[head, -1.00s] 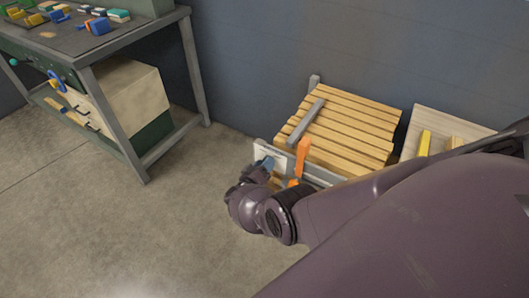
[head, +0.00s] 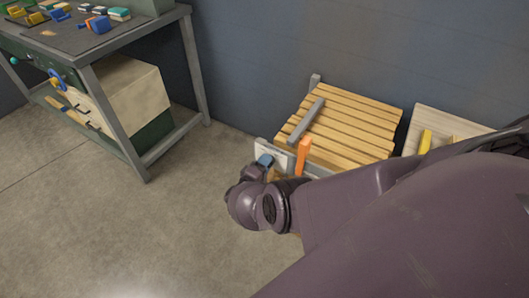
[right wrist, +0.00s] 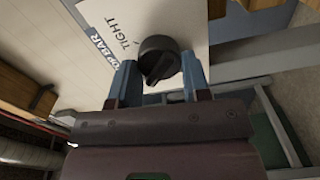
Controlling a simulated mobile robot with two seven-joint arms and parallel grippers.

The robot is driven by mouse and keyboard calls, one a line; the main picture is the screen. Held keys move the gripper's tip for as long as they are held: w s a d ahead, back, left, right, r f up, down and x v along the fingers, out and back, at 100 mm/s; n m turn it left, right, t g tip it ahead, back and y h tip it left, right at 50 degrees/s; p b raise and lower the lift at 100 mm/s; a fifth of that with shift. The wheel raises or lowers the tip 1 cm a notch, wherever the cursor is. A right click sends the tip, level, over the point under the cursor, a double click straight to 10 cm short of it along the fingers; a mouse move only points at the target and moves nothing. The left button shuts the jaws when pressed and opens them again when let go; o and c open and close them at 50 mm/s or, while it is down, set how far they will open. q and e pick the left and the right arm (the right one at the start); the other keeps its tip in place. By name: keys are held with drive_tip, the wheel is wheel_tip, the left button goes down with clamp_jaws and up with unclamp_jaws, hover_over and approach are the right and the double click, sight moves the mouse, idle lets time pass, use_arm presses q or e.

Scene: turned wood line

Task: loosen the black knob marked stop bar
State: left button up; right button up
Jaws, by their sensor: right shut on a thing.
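The black knob (right wrist: 157,58) sits on a white panel (right wrist: 187,18) in the right wrist view. It is round with a raised grip bar. Beside it I read "TIGHT" and a partly cut-off label ending in "OP BAR". My right gripper (right wrist: 160,70) has its two blue fingers on either side of the knob, shut on it. In the head view, my right gripper (head: 264,160) is at the white panel (head: 274,149) on the front of the slatted wooden stand; the knob itself is hidden there. My left gripper is not in view.
An orange upright part (head: 303,156) stands close to the right of my gripper. A grey bar (head: 306,121) lies across the wooden slats (head: 350,122). A pale tray (head: 455,122) with yellow pieces is at right. A workbench (head: 135,48) stands at left, with bare floor between.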

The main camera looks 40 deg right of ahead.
idle(0.5)
drive_tip(key=o, duration=0.9)
